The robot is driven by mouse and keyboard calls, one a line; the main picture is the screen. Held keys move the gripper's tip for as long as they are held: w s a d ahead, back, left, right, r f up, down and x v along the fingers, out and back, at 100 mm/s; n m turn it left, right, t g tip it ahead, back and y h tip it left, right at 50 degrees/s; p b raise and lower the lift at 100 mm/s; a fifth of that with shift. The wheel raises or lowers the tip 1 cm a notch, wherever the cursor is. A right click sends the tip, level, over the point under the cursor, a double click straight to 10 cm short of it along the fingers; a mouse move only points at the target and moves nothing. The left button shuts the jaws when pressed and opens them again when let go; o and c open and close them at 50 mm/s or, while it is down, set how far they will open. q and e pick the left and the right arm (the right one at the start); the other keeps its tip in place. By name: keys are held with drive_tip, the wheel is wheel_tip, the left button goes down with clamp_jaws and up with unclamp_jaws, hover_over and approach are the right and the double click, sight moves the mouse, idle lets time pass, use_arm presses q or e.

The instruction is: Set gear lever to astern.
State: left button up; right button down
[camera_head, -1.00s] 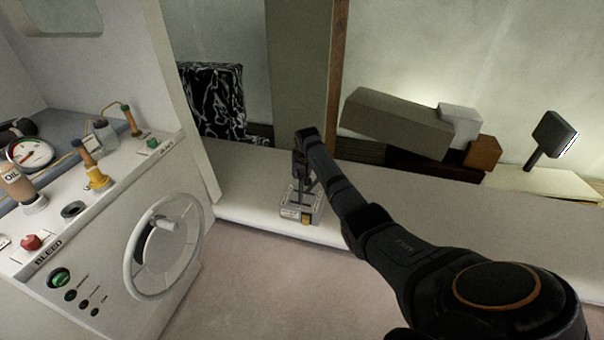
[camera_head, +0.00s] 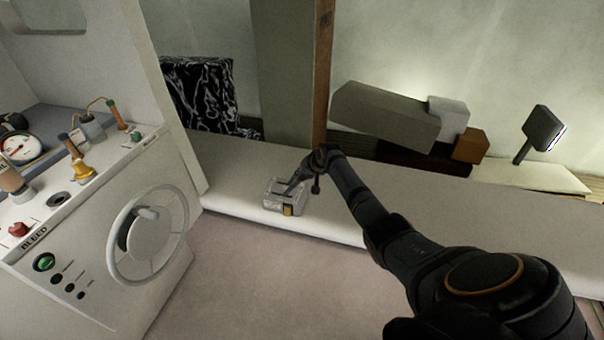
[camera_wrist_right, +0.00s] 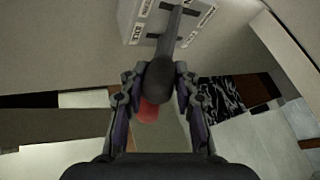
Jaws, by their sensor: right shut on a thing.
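The gear lever box (camera_head: 285,208) is a small grey housing with a yellowish patch on its front, on the white bench. The lever (camera_head: 298,183) leans strongly to the right out of its top. My right gripper (camera_head: 316,168) is at the lever's upper end, right of the box. In the right wrist view, the dark knob (camera_wrist_right: 158,80) sits between the fingers of my right gripper (camera_wrist_right: 158,84), shut on it. The grey shaft (camera_wrist_right: 171,30) runs up to the labelled box (camera_wrist_right: 196,30). A red part (camera_wrist_right: 148,110) shows below the knob. My left gripper is not in view.
A white console (camera_head: 90,235) with a handwheel (camera_head: 148,235) stands at the left. A wooden post (camera_head: 322,75) rises behind the bench (camera_head: 235,180).

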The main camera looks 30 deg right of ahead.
drive_tip(key=shift+s+d+f, duration=0.15)
drive_tip(key=shift+s+f, duration=0.15)
drive_tip(key=shift+f, duration=0.1)
drive_tip(key=c, duration=1.1)
unclamp_jaws()
drive_tip(key=shift+d, duration=0.1)
drive_tip(key=shift+o, duration=0.2)
drive_tip(key=shift+r, duration=0.1)
drive_tip(key=shift+r, duration=0.15)
drive_tip(key=v, duration=1.1)
drive_tip(key=shift+s+r, duration=0.25)
drive_tip(key=shift+r, duration=0.05)
